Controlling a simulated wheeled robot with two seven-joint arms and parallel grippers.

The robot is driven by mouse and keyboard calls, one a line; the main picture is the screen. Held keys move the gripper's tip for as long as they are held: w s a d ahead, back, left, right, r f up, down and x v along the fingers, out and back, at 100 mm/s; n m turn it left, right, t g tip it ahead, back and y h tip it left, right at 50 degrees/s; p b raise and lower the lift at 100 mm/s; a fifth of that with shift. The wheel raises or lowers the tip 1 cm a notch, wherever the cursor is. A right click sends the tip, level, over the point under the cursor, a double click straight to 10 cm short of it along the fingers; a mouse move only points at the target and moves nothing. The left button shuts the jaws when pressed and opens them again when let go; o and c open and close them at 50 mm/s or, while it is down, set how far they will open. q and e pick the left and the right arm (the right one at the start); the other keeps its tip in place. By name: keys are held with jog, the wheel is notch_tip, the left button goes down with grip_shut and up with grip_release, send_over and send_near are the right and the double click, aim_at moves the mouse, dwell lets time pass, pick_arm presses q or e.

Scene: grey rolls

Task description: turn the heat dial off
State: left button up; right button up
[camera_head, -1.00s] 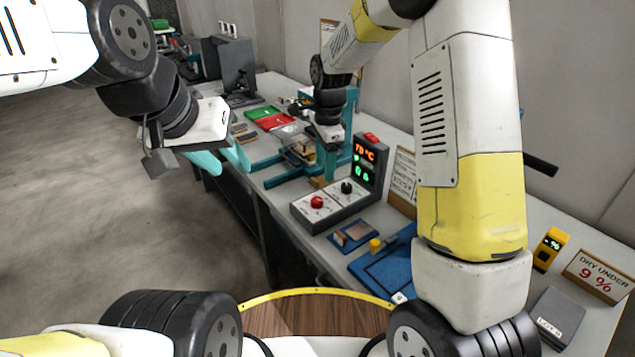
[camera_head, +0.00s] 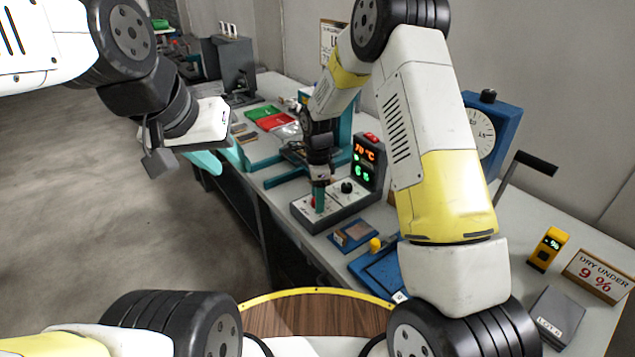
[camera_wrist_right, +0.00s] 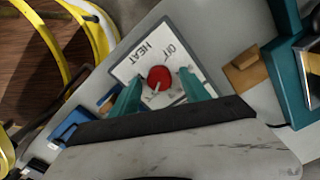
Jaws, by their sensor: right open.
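The heat dial is a red round knob (camera_wrist_right: 159,78) on a white plate marked HEAT (camera_wrist_right: 132,58). It shows between my right gripper's two teal fingers in the wrist view, with a pale pointer line on it. In the head view my right gripper (camera_head: 319,197) points down over the dial and mostly hides it. The fingers are apart, one on each side of the dial; I cannot tell whether they touch it. The grey control box (camera_head: 333,218) carries the dial, a black knob (camera_head: 347,187) and a lit display (camera_head: 365,153). My left gripper (camera_head: 222,160) is open and empty.
A blue dial gauge (camera_head: 490,120), a yellow meter (camera_head: 548,248) and a sign (camera_head: 597,277) stand to the right.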

jog(key=shift+c, duration=0.2)
grip_shut()
